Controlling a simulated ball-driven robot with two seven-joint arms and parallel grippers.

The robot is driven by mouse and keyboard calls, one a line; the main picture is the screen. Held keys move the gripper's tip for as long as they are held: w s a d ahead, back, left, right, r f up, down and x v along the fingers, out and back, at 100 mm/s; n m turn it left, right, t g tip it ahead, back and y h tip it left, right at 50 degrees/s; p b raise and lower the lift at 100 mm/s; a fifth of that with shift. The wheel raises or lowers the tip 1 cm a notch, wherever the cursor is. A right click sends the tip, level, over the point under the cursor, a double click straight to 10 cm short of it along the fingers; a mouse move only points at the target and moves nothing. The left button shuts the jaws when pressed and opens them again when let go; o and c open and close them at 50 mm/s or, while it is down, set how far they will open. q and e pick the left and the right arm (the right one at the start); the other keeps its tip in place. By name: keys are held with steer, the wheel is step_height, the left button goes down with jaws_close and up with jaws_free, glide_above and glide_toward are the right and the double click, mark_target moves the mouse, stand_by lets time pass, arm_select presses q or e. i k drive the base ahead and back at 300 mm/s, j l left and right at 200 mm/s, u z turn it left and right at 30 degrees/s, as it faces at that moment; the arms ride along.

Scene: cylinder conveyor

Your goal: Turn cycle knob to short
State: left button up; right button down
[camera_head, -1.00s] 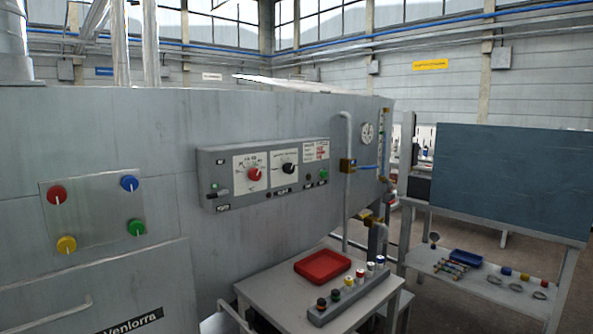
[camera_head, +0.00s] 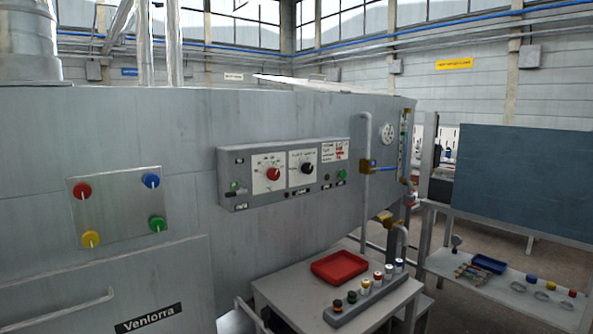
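A grey control box (camera_head: 235,205) is mounted on the large grey machine wall (camera_head: 190,120) near the middle of the head view. It carries a red knob (camera_head: 273,174) on a white dial plate and a black knob (camera_head: 307,168) on a second white plate to its right. The lettering is too small to read, so I cannot tell which is the cycle knob or where either points. Neither of my grippers shows in the head view.
A table (camera_head: 285,290) below the box holds a red tray (camera_head: 339,266) and a rack (camera_head: 345,315) of several small cylinders. A vertical pipe (camera_head: 366,190) stands right of the box. Four-colour knobs sit on a plate (camera_head: 120,205) at left. A workbench (camera_head: 520,180) stands at right.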

mark_target(306, 168)
steer(key=i+l+u, duration=0.2)
steer(key=l+u, duration=0.2)
steer(key=i+l+u, duration=0.15)
steer(key=l+u, duration=0.25)
steer(key=j, duration=0.1)
